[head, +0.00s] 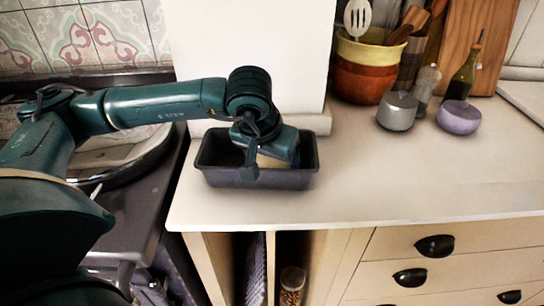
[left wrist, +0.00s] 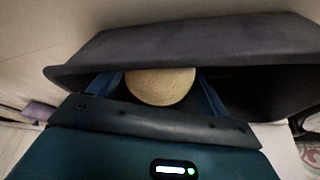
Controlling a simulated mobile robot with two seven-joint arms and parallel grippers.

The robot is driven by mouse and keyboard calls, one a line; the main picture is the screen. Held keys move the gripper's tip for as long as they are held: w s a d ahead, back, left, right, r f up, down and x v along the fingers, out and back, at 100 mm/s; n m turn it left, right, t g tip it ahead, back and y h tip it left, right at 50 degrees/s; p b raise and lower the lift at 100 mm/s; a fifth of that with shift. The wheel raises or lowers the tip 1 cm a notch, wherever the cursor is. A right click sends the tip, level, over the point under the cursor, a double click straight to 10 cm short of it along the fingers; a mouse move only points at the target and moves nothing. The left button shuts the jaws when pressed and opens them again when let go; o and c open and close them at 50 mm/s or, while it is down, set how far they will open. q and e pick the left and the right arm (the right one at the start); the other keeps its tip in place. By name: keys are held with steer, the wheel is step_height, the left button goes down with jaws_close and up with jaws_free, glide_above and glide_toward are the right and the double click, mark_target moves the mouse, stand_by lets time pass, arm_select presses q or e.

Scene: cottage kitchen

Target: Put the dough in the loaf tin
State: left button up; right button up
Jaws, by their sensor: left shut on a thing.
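The dark grey loaf tin (head: 215,177) stands on the pale counter near its front left corner. It also fills much of the left wrist view (left wrist: 200,42). My left gripper (head: 266,152) reaches down into the tin's opening from above. It is shut on the dough (left wrist: 160,86), a pale tan rounded lump between the blue fingers. A small tan part of the dough (head: 268,161) shows below the gripper in the head view. The dough is within the tin's walls; whether it touches the bottom is hidden. My right gripper is not in view.
A white wall block (head: 250,45) rises right behind the tin. The counter right of the tin is clear. A sink (head: 120,160) lies left.

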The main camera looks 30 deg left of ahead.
arm_select(q)
steer(key=shift+f+b, duration=0.15)
steer(key=shift+b, duration=0.15)
steer(key=o, duration=1.3)
steer(key=shift+r+p, duration=0.35)
steer(key=shift+p, duration=0.05)
steer(key=v, duration=1.1)
steer(key=shift+s+r, duration=0.15)
steer(key=shift+r, duration=0.25)
